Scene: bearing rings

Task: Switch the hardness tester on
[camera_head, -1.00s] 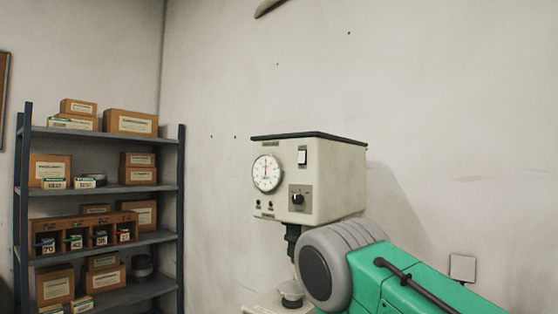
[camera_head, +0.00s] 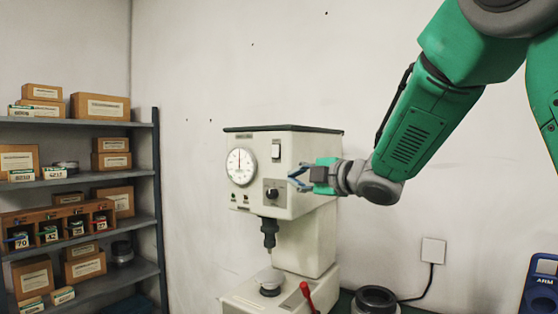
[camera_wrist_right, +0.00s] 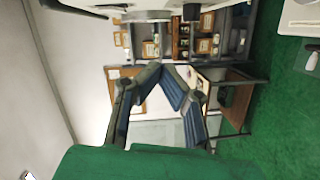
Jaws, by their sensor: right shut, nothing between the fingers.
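The hardness tester (camera_head: 310,160) is a cream machine with a dark top, standing in the middle of the head view. Its front has a round dial gauge (camera_head: 240,166), a white rocker switch (camera_head: 276,150) at the upper right, and a black knob (camera_head: 271,193) below that. Which way the rocker is tipped is too small to tell. My right gripper (camera_head: 293,178) is shut and empty, with its fingertips just right of the front panel, lower than the switch and near the knob's upper right. Contact cannot be told. Its closed fingers also show in the right wrist view (camera_wrist_right: 163,72). My left gripper is out of view.
A shelf rack (camera_head: 90,183) with boxes stands at the left. A red-handled lever (camera_head: 308,296) and a dark round part (camera_head: 376,299) are at the tester's base. A wall socket (camera_head: 433,250) with a cable is at the right, and a blue device (camera_head: 541,285) sits at the edge.

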